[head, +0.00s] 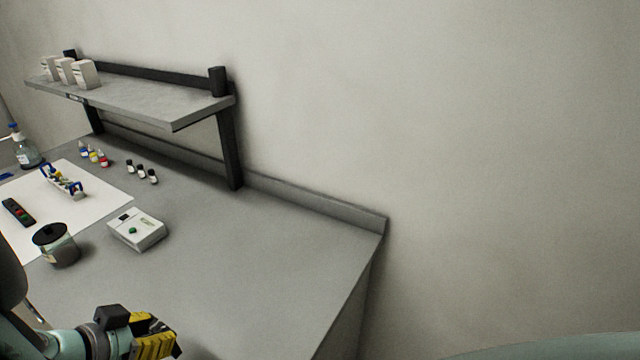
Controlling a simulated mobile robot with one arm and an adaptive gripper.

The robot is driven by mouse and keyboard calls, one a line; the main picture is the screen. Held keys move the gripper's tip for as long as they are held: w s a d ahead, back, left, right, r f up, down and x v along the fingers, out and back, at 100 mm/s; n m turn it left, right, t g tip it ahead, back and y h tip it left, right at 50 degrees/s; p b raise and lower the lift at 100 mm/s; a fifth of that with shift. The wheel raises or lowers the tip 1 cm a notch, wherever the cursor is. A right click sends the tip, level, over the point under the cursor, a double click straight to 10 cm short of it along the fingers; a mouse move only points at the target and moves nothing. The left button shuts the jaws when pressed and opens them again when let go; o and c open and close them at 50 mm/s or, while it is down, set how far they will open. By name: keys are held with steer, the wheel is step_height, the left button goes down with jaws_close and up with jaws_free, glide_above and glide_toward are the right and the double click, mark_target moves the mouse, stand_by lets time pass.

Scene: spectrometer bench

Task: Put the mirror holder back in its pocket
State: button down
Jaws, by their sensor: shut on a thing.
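My gripper (158,340) is at the bottom left, low over the front part of the grey bench (260,265). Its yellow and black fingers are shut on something. The held thing is hidden by the fingers and too small to make out. I cannot pick out the mirror holder or its pocket for certain. A white box-like instrument (138,230) with a green button and a small slot on top stands on the bench, beyond my gripper.
A dark-lidded jar (57,244) stands left of the instrument. A white mat (105,195) bears a blue-ended rack (63,181) and a dark strip (18,212). A shelf (150,100) overhangs the back. The bench's right side is clear up to its edge.

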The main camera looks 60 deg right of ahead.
steer(key=shift+w+d+f+b, duration=0.45)
steer(key=shift+d+f, duration=0.4)
steer(key=shift+d, duration=1.8)
steer(key=shift+w+d+f+b, duration=0.4)
steer(key=shift+d+f, duration=0.45)
steer(key=shift+d, duration=1.8)
steer(key=shift+w+d+f+b, duration=0.45)
steer(key=shift+d+f, duration=0.4)
steer(key=shift+d, duration=1.8)
steer(key=shift+f, duration=0.15)
steer(key=c, duration=0.6)
jaws_free()
steer(key=shift+s+r, duration=0.1)
steer(key=shift+r, duration=0.15)
